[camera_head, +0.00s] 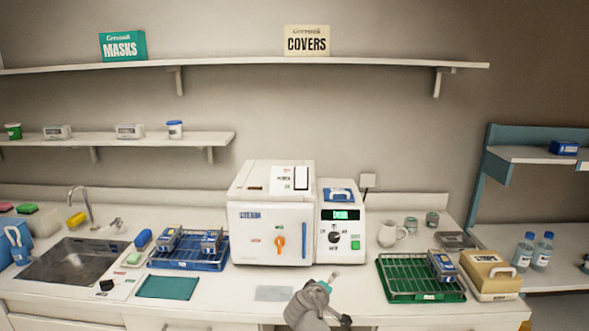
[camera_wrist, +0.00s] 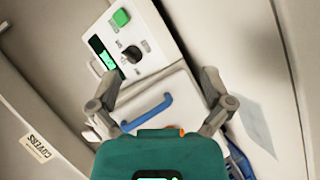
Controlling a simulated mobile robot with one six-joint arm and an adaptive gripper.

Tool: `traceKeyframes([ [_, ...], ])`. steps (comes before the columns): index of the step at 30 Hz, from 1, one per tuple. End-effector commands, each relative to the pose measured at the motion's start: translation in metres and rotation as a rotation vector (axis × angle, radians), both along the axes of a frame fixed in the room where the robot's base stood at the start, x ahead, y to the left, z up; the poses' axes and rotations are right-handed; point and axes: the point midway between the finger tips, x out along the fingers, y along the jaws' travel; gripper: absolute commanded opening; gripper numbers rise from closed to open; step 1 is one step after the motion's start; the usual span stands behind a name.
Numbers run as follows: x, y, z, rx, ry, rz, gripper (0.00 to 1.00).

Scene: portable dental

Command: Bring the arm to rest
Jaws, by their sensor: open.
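My gripper (camera_head: 334,280) is at the front edge of the counter in the head view, in front of the white sterilizer (camera_head: 271,228). In the wrist view my gripper (camera_wrist: 156,80) has its two fingers spread wide apart, with nothing between them but the background. Behind the fingers the wrist view shows the sterilizer door with its blue handle (camera_wrist: 147,113) and the control panel with a black knob (camera_wrist: 132,54) and a green button (camera_wrist: 121,18). The orange latch is mostly hidden behind my gripper body.
A blue rack (camera_head: 180,263) with blue-and-grey packs stands left of the sterilizer, a green rack (camera_head: 400,283) with one pack at right. A teal mat (camera_head: 167,287) and a pale sheet (camera_head: 274,294) lie in front. A white jug (camera_head: 391,235) and a beige box (camera_head: 488,277) stand at right.

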Motion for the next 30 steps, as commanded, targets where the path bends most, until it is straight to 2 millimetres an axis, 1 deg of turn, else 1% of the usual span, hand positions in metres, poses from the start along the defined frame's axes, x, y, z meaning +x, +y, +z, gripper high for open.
traceKeyframes([
  [1, -0.005, -0.016, -0.003, 0.051, 0.039, -0.057, 1.0],
  [3, -0.014, -0.033, -0.012, 0.124, 0.098, -0.132, 1.0],
  [6, -0.028, -0.052, -0.026, 0.23, 0.185, -0.232, 1.0],
  [9, -0.045, -0.067, -0.038, 0.337, 0.276, -0.324, 1.0],
  [12, -0.063, -0.077, -0.048, 0.443, 0.372, -0.408, 1.0],
  [16, -0.087, -0.083, -0.057, 0.582, 0.501, -0.503, 1.0],
  [21, -0.115, -0.083, -0.061, 0.749, 0.661, -0.59, 1.0],
  [25, -0.129, -0.079, -0.06, 0.839, 0.749, -0.623, 1.0],
  [30, -0.138, -0.076, -0.058, 0.892, 0.802, -0.638, 1.0],
])
